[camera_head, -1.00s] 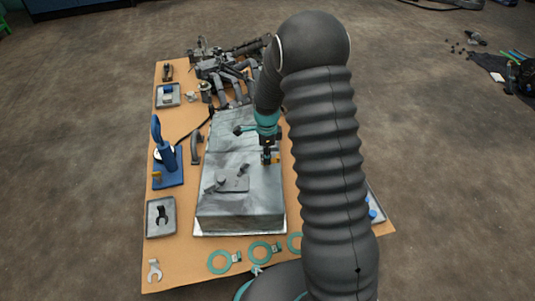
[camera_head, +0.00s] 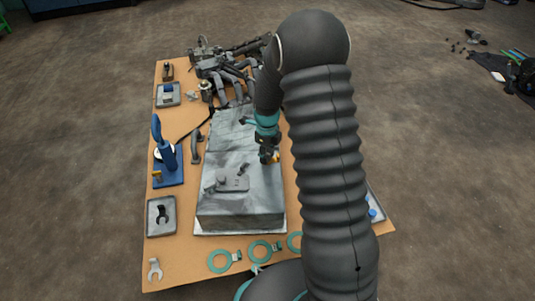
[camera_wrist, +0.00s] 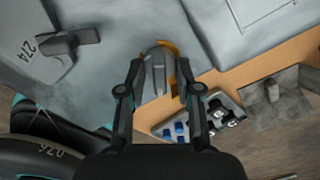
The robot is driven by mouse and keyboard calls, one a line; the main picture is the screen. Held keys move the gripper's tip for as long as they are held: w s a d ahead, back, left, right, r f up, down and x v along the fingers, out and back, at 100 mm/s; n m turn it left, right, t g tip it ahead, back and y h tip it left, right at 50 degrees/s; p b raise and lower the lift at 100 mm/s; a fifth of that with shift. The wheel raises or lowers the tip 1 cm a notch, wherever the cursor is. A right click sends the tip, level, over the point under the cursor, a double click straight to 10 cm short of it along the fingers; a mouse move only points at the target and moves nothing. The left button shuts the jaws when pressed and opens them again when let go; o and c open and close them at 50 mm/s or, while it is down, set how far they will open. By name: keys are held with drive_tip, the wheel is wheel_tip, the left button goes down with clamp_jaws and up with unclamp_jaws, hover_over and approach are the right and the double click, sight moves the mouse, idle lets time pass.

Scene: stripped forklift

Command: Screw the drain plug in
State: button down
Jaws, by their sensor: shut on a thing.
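My gripper (camera_head: 266,152) is at the right side of the large grey block (camera_head: 241,207), low over its top. In the wrist view, my gripper (camera_wrist: 159,70) is shut on a small grey rounded part (camera_wrist: 158,60) with orange at its sides. I cannot tell for certain that this part is the drain plug. The orange also shows at the fingertips in the head view. Whether the part touches the block or sits in a hole is hidden. A raised grey plate (camera_head: 232,180), marked 274 in the wrist view (camera_wrist: 35,50), lies on the block, left of my gripper.
The brown table holds a blue tool stand (camera_head: 167,166), a wrench tray (camera_head: 161,217), a loose wrench (camera_head: 154,268) and teal rings (camera_head: 220,261). Dark machine parts crowd the far end. In the wrist view, a tray with blue pieces (camera_wrist: 180,130) lies beside the block.

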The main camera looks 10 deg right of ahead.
drive_tip(key=m, duration=0.6)
drive_tip(key=shift+a, duration=0.1)
drive_tip(key=c, duration=0.9)
unclamp_jaws()
drive_tip(key=shift+c, duration=0.2)
drive_tip(key=shift+r+p, duration=1.55)
drive_tip(key=shift+r, duration=0.7)
drive_tip(key=o, duration=0.6)
drive_tip(key=shift+c, duration=0.2)
